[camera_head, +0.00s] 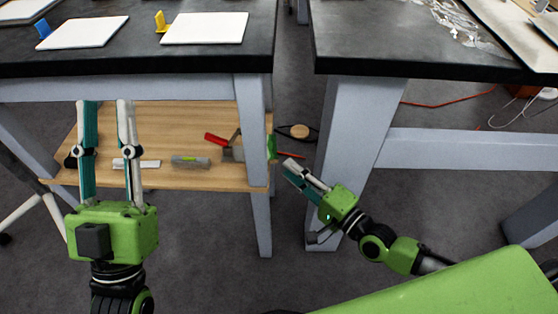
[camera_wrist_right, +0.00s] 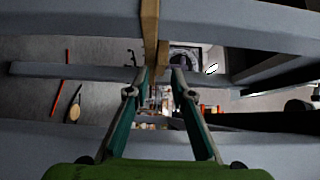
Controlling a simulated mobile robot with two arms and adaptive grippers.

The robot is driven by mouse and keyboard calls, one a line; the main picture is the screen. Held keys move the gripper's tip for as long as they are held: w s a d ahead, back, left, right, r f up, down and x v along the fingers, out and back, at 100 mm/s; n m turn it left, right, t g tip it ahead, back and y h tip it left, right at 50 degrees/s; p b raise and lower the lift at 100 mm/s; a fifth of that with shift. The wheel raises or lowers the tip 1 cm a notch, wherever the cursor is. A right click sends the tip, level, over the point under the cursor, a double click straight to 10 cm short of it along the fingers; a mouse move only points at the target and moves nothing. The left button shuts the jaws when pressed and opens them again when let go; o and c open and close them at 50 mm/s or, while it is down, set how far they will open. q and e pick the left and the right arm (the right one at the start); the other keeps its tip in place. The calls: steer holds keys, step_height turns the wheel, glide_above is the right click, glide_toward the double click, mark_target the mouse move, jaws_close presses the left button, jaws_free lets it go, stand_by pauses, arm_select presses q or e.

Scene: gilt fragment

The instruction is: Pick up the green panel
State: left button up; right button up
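A small green piece (camera_head: 271,147) shows at the right edge of the wooden shelf under the left table. I cannot tell whether it is the green panel, and no other green panel is clear. My right gripper (camera_head: 294,165) is just right of and below it, pointing up and left. In the right wrist view its fingers (camera_wrist_right: 160,78) are apart, with a wooden strip (camera_wrist_right: 150,30) seen beyond and between the tips. Nothing is visibly held. My left gripper (camera_head: 106,103) is open and empty, fingers pointing up, in front of the shelf's left part.
The wooden shelf (camera_head: 220,177) holds a grey block (camera_head: 190,161), a white piece and a red-handled tool (camera_head: 216,139). White panels (camera_head: 204,28) lie on the black left tabletop (camera_head: 140,62). Table legs (camera_head: 355,135) stand close to my right gripper. The floor between the tables is mostly clear.

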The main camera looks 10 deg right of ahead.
arm_select(q)
steer(key=shift+s+r+t, duration=0.4)
steer(key=shift+s, duration=0.1)
arm_select(e)
steer(key=shift+x, duration=2.15)
steer(key=shift+c, duration=0.2)
jaws_close()
arm_select(q)
steer(key=w+f+g+y+p, duration=0.2)
steer(key=w+f+g, duration=0.4)
steer(key=f, duration=0.4)
steer(key=shift+w+d, duration=0.2)
steer(key=shift+w, duration=0.2)
arm_select(e)
step_height(320, 180, up, 2)
steer(key=shift+r, duration=0.25)
